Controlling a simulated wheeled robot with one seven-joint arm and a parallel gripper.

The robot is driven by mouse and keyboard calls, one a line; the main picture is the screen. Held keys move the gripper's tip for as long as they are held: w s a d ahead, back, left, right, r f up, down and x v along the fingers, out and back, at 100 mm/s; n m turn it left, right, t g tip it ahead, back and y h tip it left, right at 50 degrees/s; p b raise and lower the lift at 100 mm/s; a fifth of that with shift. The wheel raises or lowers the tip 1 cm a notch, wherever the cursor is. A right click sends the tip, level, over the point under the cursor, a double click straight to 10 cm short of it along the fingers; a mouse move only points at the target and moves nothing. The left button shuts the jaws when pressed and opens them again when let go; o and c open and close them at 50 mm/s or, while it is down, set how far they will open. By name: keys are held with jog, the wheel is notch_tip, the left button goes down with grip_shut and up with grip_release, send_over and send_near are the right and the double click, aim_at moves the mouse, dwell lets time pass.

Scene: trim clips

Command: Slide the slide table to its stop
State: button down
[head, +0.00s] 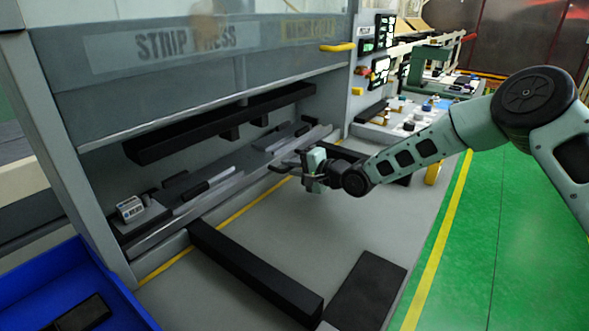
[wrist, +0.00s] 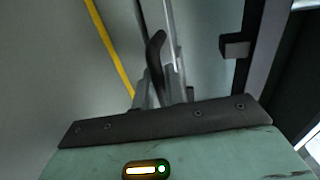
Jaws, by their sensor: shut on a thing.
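The slide table (head: 215,192) is a long grey plate with strips and bars on it, lying low inside the strip press opening. A dark curved handle (head: 281,168) sticks out near its right part; it also shows upright between the fingers in the wrist view (wrist: 155,52). My gripper (head: 299,163) comes in from the right and is shut on the handle. In the wrist view my gripper (wrist: 163,94) has its grey fingers on either side of the handle's lower part. The fingers hide part of the handle, and the table's stop cannot be made out.
A black beam (head: 225,122) hangs over the table. A black bar (head: 255,272) and a dark mat (head: 368,290) lie on the grey surface in front. A blue bin (head: 45,270) stands at left, a small white device (head: 130,208) at the table's left end. Green floor (head: 500,225) is clear at right.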

jog(key=shift+w+a+r, duration=0.1)
jog(key=shift+r, duration=0.1)
jog(key=c, duration=1.5)
grip_release()
jog(key=shift+a+f, duration=0.1)
jog(key=shift+c, duration=0.2)
jog(key=shift+d, duration=0.35)
jog(key=b+v, duration=0.1)
jog(key=v, duration=1.5)
jog(key=shift+s+d, duration=0.25)
jog(key=shift+s, duration=0.15)
